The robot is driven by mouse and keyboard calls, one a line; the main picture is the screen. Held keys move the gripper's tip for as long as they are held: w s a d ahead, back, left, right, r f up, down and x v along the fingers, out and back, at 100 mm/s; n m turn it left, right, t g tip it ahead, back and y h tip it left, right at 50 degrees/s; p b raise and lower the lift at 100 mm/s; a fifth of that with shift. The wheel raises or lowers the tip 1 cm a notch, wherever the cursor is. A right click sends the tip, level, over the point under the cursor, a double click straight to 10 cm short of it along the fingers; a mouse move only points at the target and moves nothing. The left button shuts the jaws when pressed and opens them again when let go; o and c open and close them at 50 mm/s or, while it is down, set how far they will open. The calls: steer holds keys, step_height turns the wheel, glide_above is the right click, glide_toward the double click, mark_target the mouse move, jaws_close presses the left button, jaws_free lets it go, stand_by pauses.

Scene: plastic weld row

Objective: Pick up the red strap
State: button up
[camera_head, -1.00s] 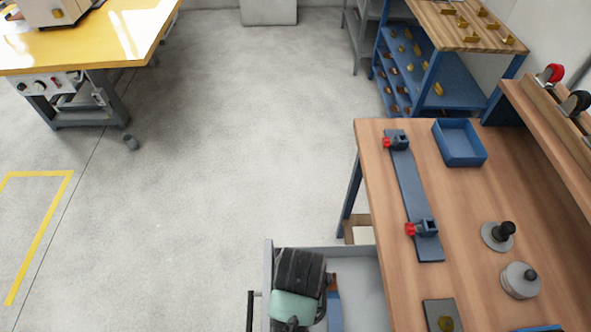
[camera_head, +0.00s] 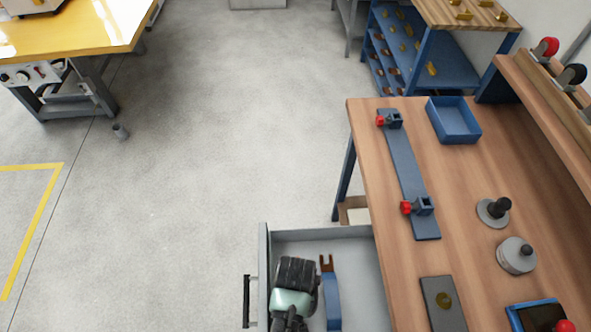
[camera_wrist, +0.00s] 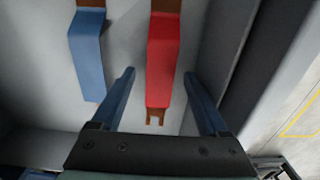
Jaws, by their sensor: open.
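The red strap (camera_wrist: 161,62) lies in the open drawer and has brown ends, the near one forked. In the head view it is hidden behind my arm and gripper. My gripper (camera_wrist: 159,74) is open, with one blue-grey finger on each side of the red strap's near part in the wrist view. No grip on the strap shows, and I cannot tell the height gap. A blue strap (camera_wrist: 87,56) lies to the left in the wrist view. It also shows in the head view (camera_head: 331,300), right of my gripper.
The drawer (camera_head: 263,262) has grey walls close around my gripper, one wall (camera_wrist: 215,55) just right of the strap. The wooden bench (camera_head: 390,240) stands to the right, holding a clamp bar (camera_head: 407,170), a blue tray (camera_head: 453,120) and grey weights (camera_head: 515,256). Open floor lies left.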

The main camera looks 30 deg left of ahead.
jaws_close()
stand_by(0.3)
steer(key=shift+r, duration=0.1)
